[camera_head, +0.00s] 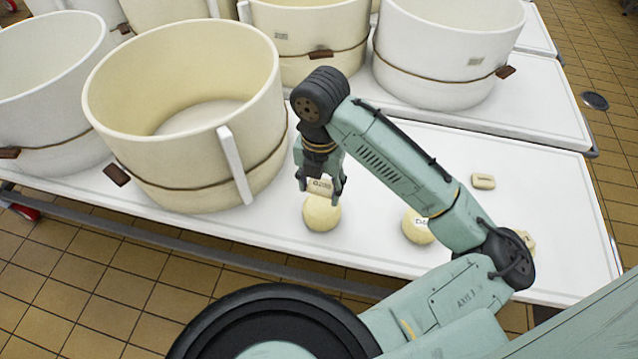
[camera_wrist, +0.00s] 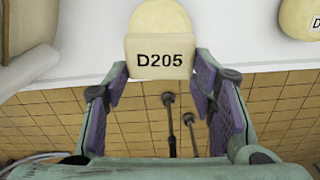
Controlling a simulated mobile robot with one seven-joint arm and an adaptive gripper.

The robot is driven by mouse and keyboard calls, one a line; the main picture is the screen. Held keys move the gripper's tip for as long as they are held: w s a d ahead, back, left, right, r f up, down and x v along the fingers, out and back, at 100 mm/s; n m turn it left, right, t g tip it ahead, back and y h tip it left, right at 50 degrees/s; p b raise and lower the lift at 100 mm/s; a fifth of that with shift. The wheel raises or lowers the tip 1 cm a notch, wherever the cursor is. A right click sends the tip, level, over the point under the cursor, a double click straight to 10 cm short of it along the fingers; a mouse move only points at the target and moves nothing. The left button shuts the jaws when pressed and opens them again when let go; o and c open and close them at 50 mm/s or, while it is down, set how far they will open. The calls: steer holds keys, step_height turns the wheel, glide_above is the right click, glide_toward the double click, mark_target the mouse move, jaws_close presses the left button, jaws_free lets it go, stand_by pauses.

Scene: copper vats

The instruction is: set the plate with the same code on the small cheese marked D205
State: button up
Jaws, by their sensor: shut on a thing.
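My gripper (camera_head: 320,184) is shut on a small cream plate (camera_wrist: 160,60), one finger at each side. The plate reads D205 in the wrist view; it also shows in the head view (camera_head: 320,188). Just below and behind the plate is a small round pale cheese (camera_head: 322,214) on the white table. It shows partly behind the plate in the wrist view (camera_wrist: 160,16). No code shows on this cheese. I cannot tell whether the plate touches it. A second small cheese (camera_head: 416,227) lies to the right, its label partly hidden by my arm.
Another small plate (camera_head: 483,181) lies at the right of the white table (camera_head: 400,143). A further pale piece (camera_head: 528,240) is partly hidden by my elbow. A large cream vat (camera_head: 180,100) stands close left of my gripper, with more vats behind. The table's front edge is near.

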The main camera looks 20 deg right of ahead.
mark_target(320, 210)
steer(key=shift+f+b, duration=2)
steer(key=shift+f, duration=0.8)
steer(key=shift+f+b, duration=0.55)
steer(key=shift+f, duration=0.05)
steer(key=o, duration=1.2)
steer(key=shift+r, duration=0.15)
step_height(320, 210, up, 12)
steer(key=shift+f, duration=0.1)
steer(key=shift+s, duration=0.1)
